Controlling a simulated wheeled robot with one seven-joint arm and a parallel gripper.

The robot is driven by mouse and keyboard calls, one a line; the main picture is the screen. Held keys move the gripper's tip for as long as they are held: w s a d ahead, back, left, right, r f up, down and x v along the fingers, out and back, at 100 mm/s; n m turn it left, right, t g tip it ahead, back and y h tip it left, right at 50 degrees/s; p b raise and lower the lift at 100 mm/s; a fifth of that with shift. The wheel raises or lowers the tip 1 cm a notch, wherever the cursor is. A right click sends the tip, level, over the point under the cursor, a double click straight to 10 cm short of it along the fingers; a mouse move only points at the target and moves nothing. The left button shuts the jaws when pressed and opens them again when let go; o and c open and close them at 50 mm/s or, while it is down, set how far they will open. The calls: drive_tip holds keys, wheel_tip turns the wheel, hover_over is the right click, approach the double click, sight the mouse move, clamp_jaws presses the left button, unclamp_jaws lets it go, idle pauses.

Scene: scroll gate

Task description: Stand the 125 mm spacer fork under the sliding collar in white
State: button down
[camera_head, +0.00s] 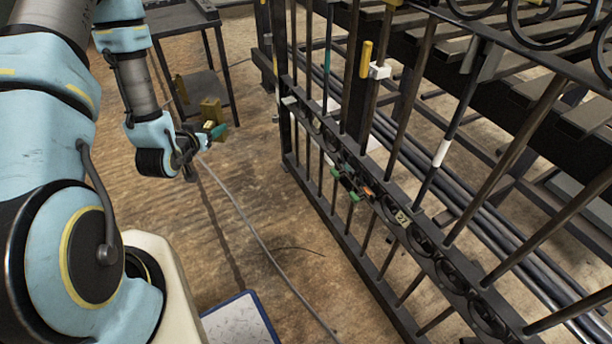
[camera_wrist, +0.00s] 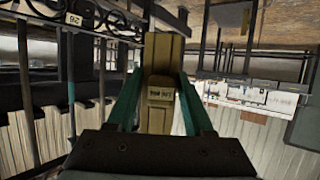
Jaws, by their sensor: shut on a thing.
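My gripper (camera_head: 208,132) is left of the gate, in the air. Its teal fingers (camera_wrist: 158,92) are shut on a brass-coloured spacer fork (camera_wrist: 164,58), which also shows in the head view (camera_head: 210,110). A small label is on the fork, too blurred to read surely. On the gate, a white band (camera_head: 441,153) encircles one dark bar, and a white block (camera_head: 379,71) sits by a bar beside a yellow piece. I cannot tell which of the two is the white collar. The fork is well apart from both.
The dark scroll gate (camera_head: 350,190) runs diagonally, with upright bars and a scroll band bearing a number plate (camera_head: 402,218). A dark table (camera_head: 185,18) stands behind my gripper. A cable (camera_head: 262,240) crosses the floor. The floor left of the gate is mostly open.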

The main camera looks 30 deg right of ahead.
drive_tip(key=s+d+f+m+g+h+b, duration=0.4)
drive_tip(key=s+d+m+g+b, duration=0.15)
drive_tip(key=s+d, duration=0.5)
drive_tip(key=m+g+b, duration=0.5)
drive_tip(key=g+b, duration=0.1)
approach(364, 142)
drive_tip(key=shift+w+f+x, duration=0.35)
drive_tip(key=shift+f+x, duration=0.05)
drive_tip(key=shift+x, duration=3.35)
drive_tip(key=shift+s+d+t+h, duration=0.15)
drive_tip(key=shift+d+t+h, duration=0.1)
drive_tip(key=shift+d+h, duration=0.15)
drive_tip(key=shift+d+r, duration=0.15)
drive_tip(key=shift+d, duration=0.05)
drive_tip(key=shift+s+d, duration=0.3)
drive_tip(key=shift+s, duration=0.05)
drive_tip(key=c, duration=0.7)
unclamp_jaws()
drive_tip(key=o, duration=0.5)
drive_tip(key=shift+w+a, duration=0.15)
